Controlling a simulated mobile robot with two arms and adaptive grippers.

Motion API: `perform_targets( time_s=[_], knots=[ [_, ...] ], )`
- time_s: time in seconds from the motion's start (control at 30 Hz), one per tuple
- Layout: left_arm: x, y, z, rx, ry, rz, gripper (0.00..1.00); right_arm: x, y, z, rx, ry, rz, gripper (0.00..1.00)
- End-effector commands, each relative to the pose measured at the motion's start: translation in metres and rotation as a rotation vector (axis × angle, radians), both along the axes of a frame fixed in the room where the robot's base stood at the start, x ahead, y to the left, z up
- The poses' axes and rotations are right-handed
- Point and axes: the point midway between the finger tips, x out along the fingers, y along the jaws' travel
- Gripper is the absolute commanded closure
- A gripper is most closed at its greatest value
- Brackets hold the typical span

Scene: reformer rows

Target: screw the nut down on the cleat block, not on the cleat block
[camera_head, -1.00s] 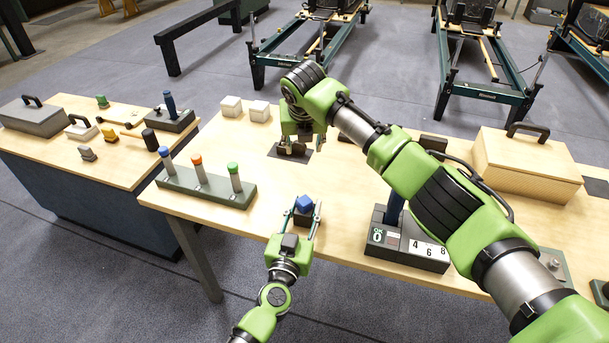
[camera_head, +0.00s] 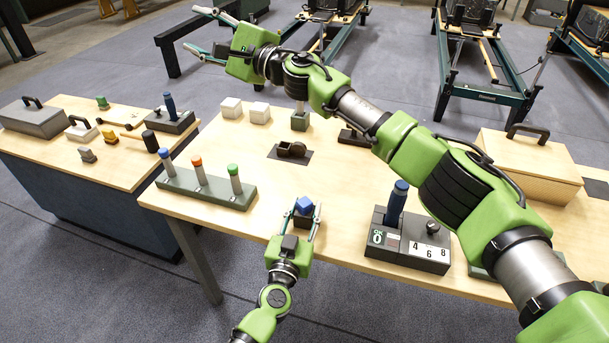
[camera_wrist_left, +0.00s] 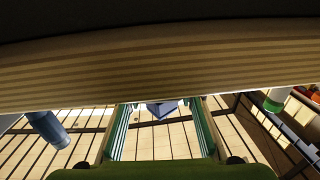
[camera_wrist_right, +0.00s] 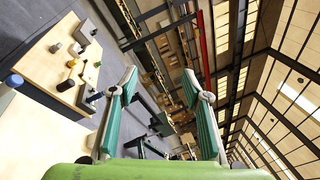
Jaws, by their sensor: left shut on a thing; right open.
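A blue nut-like piece (camera_head: 305,203) sits on top of a small dark block (camera_head: 303,221) near the table's front edge. My left gripper (camera_head: 304,212) has its fingers on either side of this block and is shut on it. In the left wrist view the blue piece (camera_wrist_left: 162,108) shows between the fingers, with gaps beside it. A dark fixture with rounded parts (camera_head: 291,149) lies on a dark mat (camera_head: 275,155) farther back. My right gripper (camera_head: 198,29) is open and empty, raised at the upper left beyond the table. I cannot tell which part is the cleat block.
A grey rack (camera_head: 205,190) holds blue-, orange- and green-topped posts. A grey block with a post (camera_head: 299,120) and two white cubes (camera_head: 231,107) stand behind. A dark box with blue handle (camera_head: 410,250) and a wooden box (camera_head: 525,165) are right. A tool table (camera_head: 110,165) is left.

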Motion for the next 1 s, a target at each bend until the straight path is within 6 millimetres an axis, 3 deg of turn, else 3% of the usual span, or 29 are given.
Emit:
perform_targets(
  time_s=[0.1,0.2,0.37,0.57,0.7,0.9,1.0],
  knots=[
    [0.0,0.0,0.0,0.0,0.001,0.001,1.0,-0.037,0.023,-0.027,-0.189,-0.105,0.16,0.56],
    [0.0,0.0,0.0,0.0,0.001,0.001,1.0,-0.066,0.032,-0.061,-0.366,-0.173,0.289,0.56],
    [0.0,0.0,0.0,0.0,0.0,0.001,1.0,-0.103,0.021,-0.129,-0.674,-0.234,0.476,0.56],
    [0.0,0.0,0.0,0.0,0.001,0.001,1.0,-0.126,-0.034,-0.208,-1.068,-0.23,0.66,0.56],
    [0.0,0.0,0.0,0.0,0.001,0.001,1.0,-0.132,-0.09,-0.247,-1.333,-0.177,0.749,0.56],
    [0.0,0.0,0.0,0.0,0.001,0.001,1.0,-0.135,-0.165,-0.271,-1.631,-0.067,0.818,0.56],
    [0.0,0.0,0.0,0.0,0.001,0.001,1.0,-0.135,-0.19,-0.273,-1.721,-0.022,0.832,0.56]
  ],
)
